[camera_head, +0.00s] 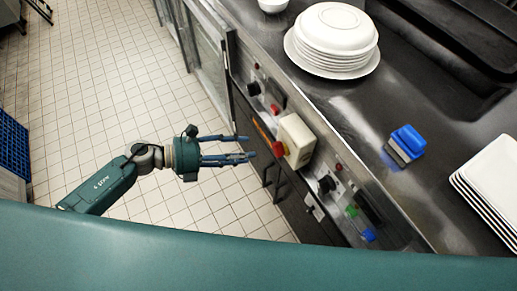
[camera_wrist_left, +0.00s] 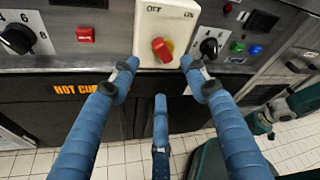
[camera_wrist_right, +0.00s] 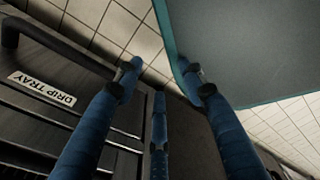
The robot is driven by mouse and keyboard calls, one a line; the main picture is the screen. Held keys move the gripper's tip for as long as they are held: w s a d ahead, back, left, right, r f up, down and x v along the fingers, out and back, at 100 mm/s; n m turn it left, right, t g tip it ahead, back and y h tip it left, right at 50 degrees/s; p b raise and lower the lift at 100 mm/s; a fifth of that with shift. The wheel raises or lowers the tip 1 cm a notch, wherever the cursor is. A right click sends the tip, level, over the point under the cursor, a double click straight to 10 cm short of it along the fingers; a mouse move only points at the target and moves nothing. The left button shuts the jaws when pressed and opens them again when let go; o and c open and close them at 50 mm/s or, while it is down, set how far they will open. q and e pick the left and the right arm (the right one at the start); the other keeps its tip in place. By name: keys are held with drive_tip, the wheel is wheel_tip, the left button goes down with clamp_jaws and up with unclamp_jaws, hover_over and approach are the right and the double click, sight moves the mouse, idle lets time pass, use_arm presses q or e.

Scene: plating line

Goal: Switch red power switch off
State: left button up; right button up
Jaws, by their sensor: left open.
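The red power switch (camera_wrist_left: 162,48) is a red knob on a cream box (camera_wrist_left: 150,25) marked OFF and ON on the counter's front panel. The knob sits tilted; I cannot tell which mark it points to. In the head view the red switch (camera_head: 278,149) faces my left gripper (camera_head: 248,146). My left gripper (camera_wrist_left: 160,72) is open and empty, its fingertips just below and to either side of the knob, with no clear contact. My right gripper (camera_wrist_right: 160,72) shows only in its wrist view, fingers apart and empty, near a panel labelled DRIP TRAY (camera_wrist_right: 42,87).
The panel also has a small red rocker (camera_wrist_left: 85,34), black dials (camera_wrist_left: 17,38) and green and blue buttons (camera_wrist_left: 254,50). On the counter stand stacked white plates (camera_head: 333,40), a blue-handled brush (camera_head: 405,145) and square plates (camera_head: 490,185). Open tiled floor lies left.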

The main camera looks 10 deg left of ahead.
use_arm(q)
drive_tip(key=shift+v, duration=1.65)
